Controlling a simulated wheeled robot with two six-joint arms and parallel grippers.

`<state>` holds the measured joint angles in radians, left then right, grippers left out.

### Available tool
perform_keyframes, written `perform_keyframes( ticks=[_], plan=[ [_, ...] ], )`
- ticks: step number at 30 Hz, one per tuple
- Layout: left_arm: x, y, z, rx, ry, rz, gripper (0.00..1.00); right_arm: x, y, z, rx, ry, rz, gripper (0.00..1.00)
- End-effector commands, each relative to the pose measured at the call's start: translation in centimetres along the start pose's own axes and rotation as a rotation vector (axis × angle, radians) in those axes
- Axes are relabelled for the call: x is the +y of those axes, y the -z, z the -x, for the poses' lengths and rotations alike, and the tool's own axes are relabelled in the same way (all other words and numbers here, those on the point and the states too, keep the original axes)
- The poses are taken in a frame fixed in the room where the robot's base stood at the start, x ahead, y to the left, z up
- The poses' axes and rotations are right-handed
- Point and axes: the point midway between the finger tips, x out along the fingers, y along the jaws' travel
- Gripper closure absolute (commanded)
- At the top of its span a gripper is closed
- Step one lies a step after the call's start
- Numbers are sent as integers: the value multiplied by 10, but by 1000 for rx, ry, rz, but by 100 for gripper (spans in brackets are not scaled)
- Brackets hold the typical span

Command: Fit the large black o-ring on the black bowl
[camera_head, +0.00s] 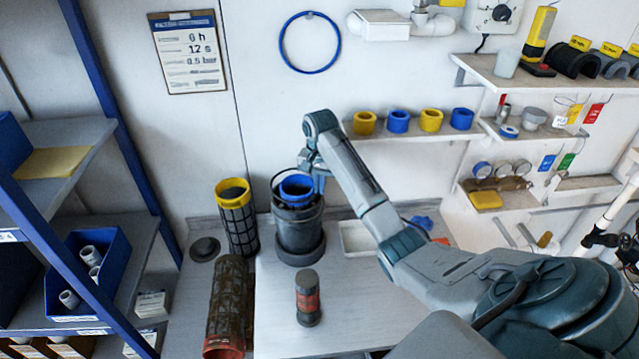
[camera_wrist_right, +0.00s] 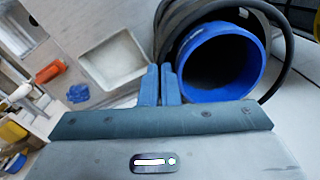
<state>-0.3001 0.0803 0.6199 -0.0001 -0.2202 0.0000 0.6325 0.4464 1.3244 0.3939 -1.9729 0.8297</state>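The black bowl (camera_head: 299,233) stands upright on the bench, with a blue collar (camera_head: 297,188) at its top. The blue collar (camera_wrist_right: 217,62) fills the right of the wrist view. The large black o-ring (camera_wrist_right: 287,55) loops around the collar with a visible gap on the right; whether it touches the bowl is unclear. My right gripper (camera_head: 316,170) is at the bowl's upper right edge. In the wrist view its fingers (camera_wrist_right: 160,85) are nearly together on the o-ring's left side, just beside the collar. My left gripper is out of view.
A yellow-topped black mesh cylinder (camera_head: 238,222) stands left of the bowl. A red-ended tube (camera_head: 228,300) and a small dark canister (camera_head: 307,298) are in front. A white tray (camera_head: 358,238) is right of the bowl. Shelves flank the bench.

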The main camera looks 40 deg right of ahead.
Motion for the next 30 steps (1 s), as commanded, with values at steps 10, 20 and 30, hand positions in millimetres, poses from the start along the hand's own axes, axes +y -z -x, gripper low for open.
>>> perform_keyframes(
  ticks=[10,20,30],
  plan=[
    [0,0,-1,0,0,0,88,0,0,-11,-1,-1,0,100],
    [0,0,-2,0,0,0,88,0,0,-21,0,-1,0,100],
    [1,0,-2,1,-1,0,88,0,0,-26,-1,-1,0,72]
  ],
)
